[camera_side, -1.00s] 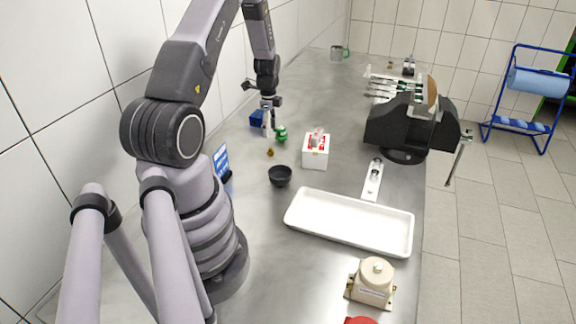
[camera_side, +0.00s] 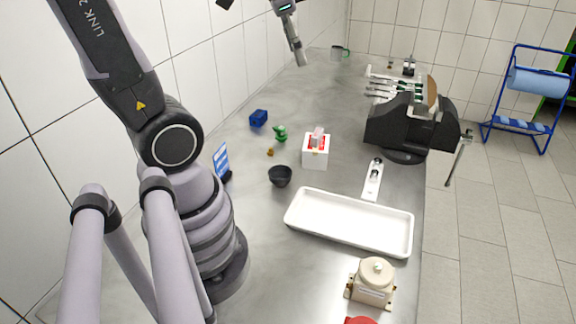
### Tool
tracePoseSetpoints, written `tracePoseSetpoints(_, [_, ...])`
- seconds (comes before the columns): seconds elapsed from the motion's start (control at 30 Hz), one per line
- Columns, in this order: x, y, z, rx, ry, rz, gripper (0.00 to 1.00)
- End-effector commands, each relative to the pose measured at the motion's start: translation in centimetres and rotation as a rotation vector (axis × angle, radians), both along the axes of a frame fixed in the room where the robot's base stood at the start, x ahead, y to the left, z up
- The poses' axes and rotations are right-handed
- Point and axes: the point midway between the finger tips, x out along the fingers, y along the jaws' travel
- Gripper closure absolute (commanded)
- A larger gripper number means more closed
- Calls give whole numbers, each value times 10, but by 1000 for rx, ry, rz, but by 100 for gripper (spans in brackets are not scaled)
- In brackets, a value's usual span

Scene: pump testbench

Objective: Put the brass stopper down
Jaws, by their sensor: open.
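A small brass-coloured piece (camera_side: 270,152), which looks like the brass stopper, rests on the grey steel bench (camera_side: 255,200), just in front of a green fitting (camera_side: 280,133). It is too small to tell how it sits. My gripper (camera_side: 299,58) is at the top of the picture, well above the bench and clear of the small parts. Its fingers point down and I see nothing held between them. It is open, and part of it is cut off by the top edge.
A blue block (camera_side: 258,118), black bowl (camera_side: 280,176) and white box with red inside (camera_side: 315,155) stand near the brass piece. A white tray (camera_side: 345,224) and beige pump part (camera_side: 374,281) lie in front. A dark vise (camera_side: 400,125) stands right.

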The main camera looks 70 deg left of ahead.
Motion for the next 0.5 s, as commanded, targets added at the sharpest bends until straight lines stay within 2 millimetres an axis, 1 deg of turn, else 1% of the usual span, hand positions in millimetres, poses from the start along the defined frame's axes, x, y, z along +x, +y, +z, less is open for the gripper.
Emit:
tracePoseSetpoints(0.03, [-20,-18,10,-24,-46,26,51])
tracePoseSetpoints(0.1, [-43,-34,15,-65,-85,76,51])
tracePoseSetpoints(0.2, [-68,-48,17,-117,-127,131,51])
tracePoseSetpoints(0.33, [-86,-56,16,-159,-152,173,51])
tracePoseSetpoints(0.5, [-90,-58,16,-171,-157,188,51])
